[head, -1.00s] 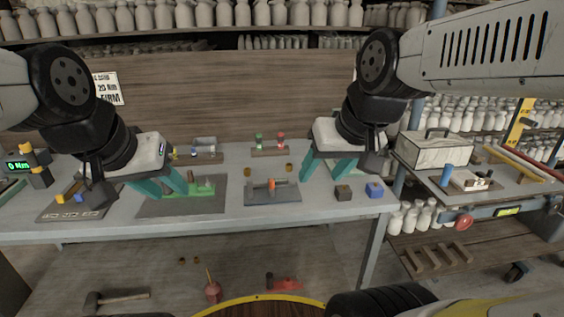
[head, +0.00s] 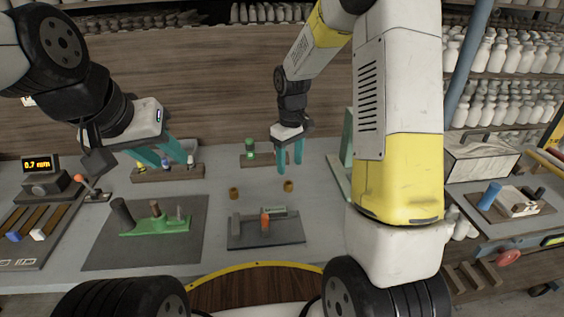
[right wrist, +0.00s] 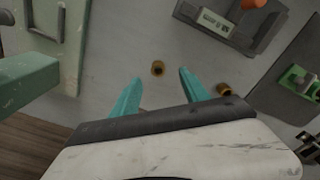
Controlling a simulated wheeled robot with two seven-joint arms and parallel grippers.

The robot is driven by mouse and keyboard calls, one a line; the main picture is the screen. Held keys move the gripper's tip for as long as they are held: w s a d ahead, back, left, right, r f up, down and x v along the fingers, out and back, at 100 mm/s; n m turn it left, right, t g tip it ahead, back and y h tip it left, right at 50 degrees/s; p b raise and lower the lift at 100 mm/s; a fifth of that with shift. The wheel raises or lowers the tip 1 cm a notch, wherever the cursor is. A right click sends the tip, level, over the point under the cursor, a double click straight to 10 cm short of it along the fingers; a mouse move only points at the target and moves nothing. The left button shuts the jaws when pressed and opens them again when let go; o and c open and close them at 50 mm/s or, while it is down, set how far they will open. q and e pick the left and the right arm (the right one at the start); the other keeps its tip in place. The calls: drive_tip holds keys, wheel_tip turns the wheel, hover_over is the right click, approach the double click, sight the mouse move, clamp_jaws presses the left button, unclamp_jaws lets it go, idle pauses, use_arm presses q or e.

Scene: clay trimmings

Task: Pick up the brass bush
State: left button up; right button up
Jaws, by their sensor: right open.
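Two small brass bushes stand on the grey bench: one on the right (head: 288,185) and one on the left (head: 234,193). My right gripper (head: 290,167) is open and empty, pointing down just above the right bush. In the right wrist view that bush (right wrist: 157,68) shows between the two teal fingertips (right wrist: 160,77), apart from both. The left bush (right wrist: 223,89) lies outside the fingers there. My left gripper (head: 172,160) is open and empty, above the back left of the bench.
A grey fixture with an orange part (head: 284,230) stands in front of the bushes. A green fixture (head: 155,227) on a dark mat is to the left. A wooden block with a green-topped item (head: 249,150) is behind. The bench around the bushes is clear.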

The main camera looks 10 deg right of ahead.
sight(288, 181)
drive_tip(key=f, duration=0.3)
drive_tip(key=w+f, duration=0.1)
drive_tip(key=f, duration=0.4)
drive_tip(key=shift+w+f, duration=0.25)
drive_tip(key=shift+f, duration=0.15)
clamp_jaws()
